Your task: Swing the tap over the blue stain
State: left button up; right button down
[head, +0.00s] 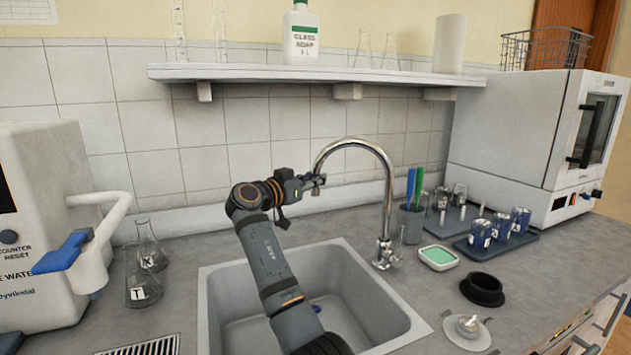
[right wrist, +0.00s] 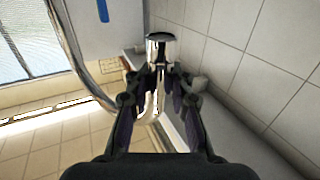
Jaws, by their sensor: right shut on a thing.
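The chrome tap (head: 385,252) stands behind the sink's right rear corner. Its tall curved spout arches left over the back of the sink. My right gripper (head: 317,181) is shut on the spout's downturned end. In the right wrist view the chrome spout end (right wrist: 161,48) sits between the fingers of my right gripper (right wrist: 158,78). The blue stain (head: 317,308) shows as a small patch in the grey sink (head: 232,283), just right of my right arm, which hides part of the basin. My left gripper is not in view.
Flasks (head: 143,288) stand left. A shelf (head: 300,72) hangs above.

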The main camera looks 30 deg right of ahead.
jog(key=shift+f, duration=0.15)
jog(key=c, duration=1.7)
grip_release()
jog(key=o, duration=0.5)
jog(key=shift+w+a, duration=0.1)
jog(key=shift+w, duration=0.15)
jog(key=shift+s, duration=0.1)
jog(key=v, duration=1.2)
